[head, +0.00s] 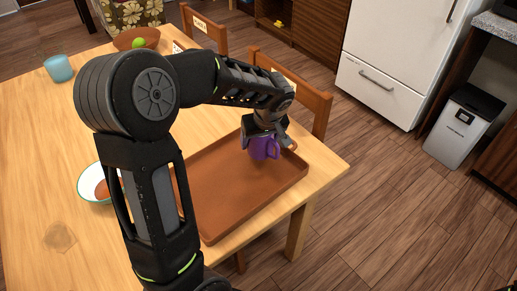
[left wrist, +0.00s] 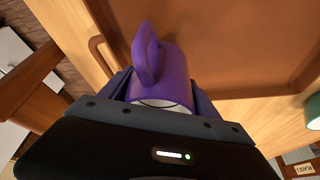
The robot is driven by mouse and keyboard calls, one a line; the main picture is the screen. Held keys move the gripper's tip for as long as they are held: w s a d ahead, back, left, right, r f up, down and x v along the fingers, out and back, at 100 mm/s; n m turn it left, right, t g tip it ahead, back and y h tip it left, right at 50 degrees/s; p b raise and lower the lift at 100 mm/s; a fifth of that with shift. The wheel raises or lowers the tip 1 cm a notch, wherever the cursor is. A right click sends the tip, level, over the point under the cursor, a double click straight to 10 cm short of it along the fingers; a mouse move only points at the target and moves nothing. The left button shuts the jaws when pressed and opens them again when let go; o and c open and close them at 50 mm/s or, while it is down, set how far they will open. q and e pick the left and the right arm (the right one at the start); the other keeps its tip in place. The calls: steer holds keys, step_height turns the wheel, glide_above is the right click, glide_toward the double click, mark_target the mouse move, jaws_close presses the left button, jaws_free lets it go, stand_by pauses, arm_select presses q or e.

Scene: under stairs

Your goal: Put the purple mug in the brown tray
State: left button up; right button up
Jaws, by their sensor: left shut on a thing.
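The purple mug (head: 263,148) is at the far right part of the brown tray (head: 218,212) in the head view. My left gripper (head: 265,132) is shut on the mug from above. In the left wrist view, the mug (left wrist: 165,75) sits between the fingers with its handle facing the camera's upper left, and the tray (left wrist: 240,45) lies beyond it. I cannot tell whether the mug's base touches the tray floor. My right gripper is not in view.
A white bowl (head: 88,187) with something orange inside stands left of the tray, partly behind my arm. A blue cup (head: 58,68) and a brown bowl (head: 127,39) with a green fruit stand at the far side. Wooden chairs (head: 318,102) line the table's far edge.

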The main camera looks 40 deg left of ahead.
mark_target(260, 148)
arm_select(q)
steer(key=shift+f, duration=1.85)
steer(key=shift+f+b, duration=0.15)
steer(key=shift+b, duration=0.15)
steer(key=o, duration=2)
steer(key=shift+r+p, duration=0.3)
steer(key=shift+p, duration=0.05)
steer(key=v, duration=1.2)
steer(key=shift+d+f, duration=0.1)
steer(key=shift+f, duration=0.05)
